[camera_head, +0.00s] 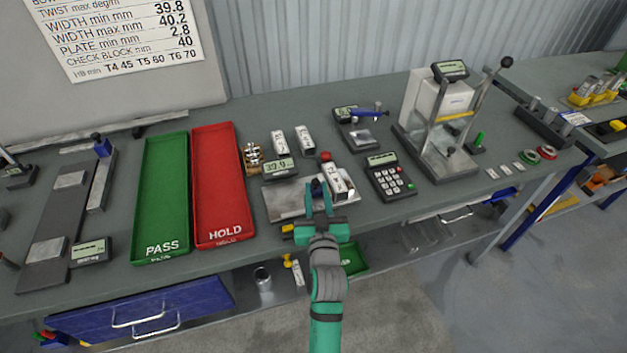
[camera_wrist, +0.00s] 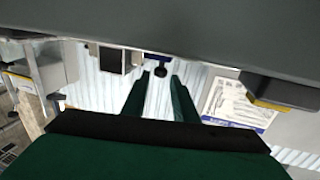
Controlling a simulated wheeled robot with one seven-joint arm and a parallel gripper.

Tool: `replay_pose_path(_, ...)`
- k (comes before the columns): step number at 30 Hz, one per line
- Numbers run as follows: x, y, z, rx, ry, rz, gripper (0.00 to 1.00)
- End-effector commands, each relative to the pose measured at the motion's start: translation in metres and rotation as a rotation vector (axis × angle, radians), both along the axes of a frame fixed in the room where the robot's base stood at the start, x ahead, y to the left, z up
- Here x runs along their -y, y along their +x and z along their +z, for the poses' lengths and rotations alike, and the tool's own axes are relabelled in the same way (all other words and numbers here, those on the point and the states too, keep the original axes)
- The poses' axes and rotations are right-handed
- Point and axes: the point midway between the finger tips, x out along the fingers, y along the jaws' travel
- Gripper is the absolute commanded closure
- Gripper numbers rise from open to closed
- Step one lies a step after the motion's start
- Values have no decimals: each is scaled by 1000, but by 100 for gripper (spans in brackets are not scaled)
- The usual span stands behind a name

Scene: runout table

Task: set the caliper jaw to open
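The caliper gauge appears to be the grey plate (camera_head: 283,205) with a display reading about 37 (camera_head: 280,168). A metal block (camera_head: 336,178) with dark markings lies tilted at its right side, and a red knob (camera_head: 325,156) shows just behind. A dark blue piece (camera_head: 316,187), perhaps the jaw's handle, stands by the fingers. My gripper (camera_head: 321,207) is over the front right of the plate, its green fingers apart with nothing held. In the wrist view the fingers (camera_wrist: 159,95) are spread, with a dark round knob (camera_wrist: 160,71) beyond their tips. Contact with the caliper cannot be told.
A red HOLD tray (camera_head: 222,205) and a green PASS tray (camera_head: 162,210) lie left. Two metal blocks (camera_head: 291,140) lie behind the gauge. A keypad (camera_head: 390,180) and a tall lever press (camera_head: 437,115) stand right. The table's front edge is below my gripper.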

Motion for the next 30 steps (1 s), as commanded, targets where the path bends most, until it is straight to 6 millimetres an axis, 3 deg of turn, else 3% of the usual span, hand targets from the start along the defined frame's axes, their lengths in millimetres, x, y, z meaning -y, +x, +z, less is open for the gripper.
replay_pose_path(3, -2, 19, 1, 2, 0, 0, 74)
replay_pose_path(9, -4, 38, 0, -1, -1, 1, 74)
replay_pose_path(21, -5, 44, 0, 0, -1, 2, 74)
replay_pose_path(25, -5, 44, 0, 0, -1, 2, 100)
replay_pose_path(30, -5, 44, 0, 0, -1, 1, 100)
